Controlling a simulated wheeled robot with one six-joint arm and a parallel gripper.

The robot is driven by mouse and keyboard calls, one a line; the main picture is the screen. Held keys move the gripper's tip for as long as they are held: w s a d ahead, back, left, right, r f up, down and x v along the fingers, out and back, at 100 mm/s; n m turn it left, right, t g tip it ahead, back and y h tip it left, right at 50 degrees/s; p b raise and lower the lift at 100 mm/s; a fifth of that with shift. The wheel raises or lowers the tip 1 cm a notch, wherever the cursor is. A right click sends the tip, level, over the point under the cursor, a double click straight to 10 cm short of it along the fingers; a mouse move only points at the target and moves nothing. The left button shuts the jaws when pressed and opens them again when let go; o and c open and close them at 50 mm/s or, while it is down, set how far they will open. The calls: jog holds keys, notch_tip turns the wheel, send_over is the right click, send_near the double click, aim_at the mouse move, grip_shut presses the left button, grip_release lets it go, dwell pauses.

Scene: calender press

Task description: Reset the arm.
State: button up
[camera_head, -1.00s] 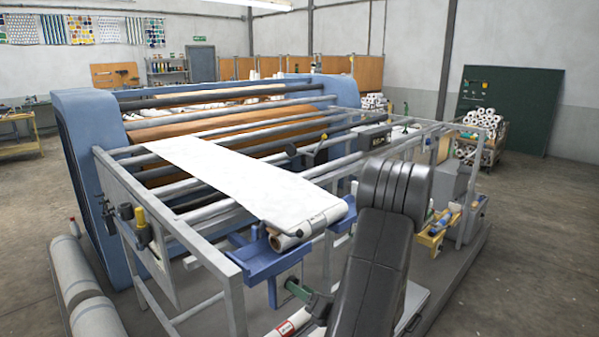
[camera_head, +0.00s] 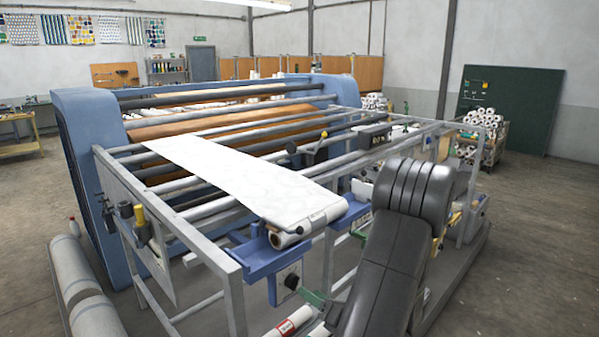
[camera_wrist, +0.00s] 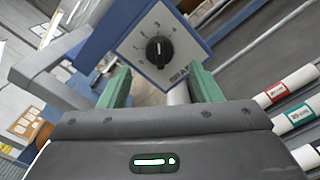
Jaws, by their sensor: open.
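My gripper (camera_wrist: 160,88) is open in the wrist view, with a green finger on each side and nothing between them. Beyond the fingers is a white dial plate (camera_wrist: 182,30) with a black knob (camera_wrist: 158,52); the knob appears clear of the fingers. In the head view my gripper (camera_head: 312,297) shows only as a bit of green, low and to the right of the knob (camera_head: 291,281). My dark arm hides most of it.
The blue bracket (camera_head: 262,262) above the dial holds a white roll (camera_head: 285,239), with a white web (camera_head: 240,182) running back to the press. A grey frame rail (camera_head: 235,300) stands left. Red- and green-labelled white rolls (camera_wrist: 292,115) lie right in the wrist view.

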jog(key=b+v, duration=0.1)
jog(key=v, duration=0.7)
jog(key=p+x, duration=0.3)
jog(key=x, duration=1)
jog(key=shift+w+a, duration=0.25)
jog(key=shift+a, duration=0.1)
jog(key=n+b, duration=0.8)
send_near(297, 284)
jog(key=s+d, duration=0.1)
jog(key=shift+s+d, duration=0.15)
jog(key=shift+s, duration=0.05)
jog(key=shift+r, duration=0.1)
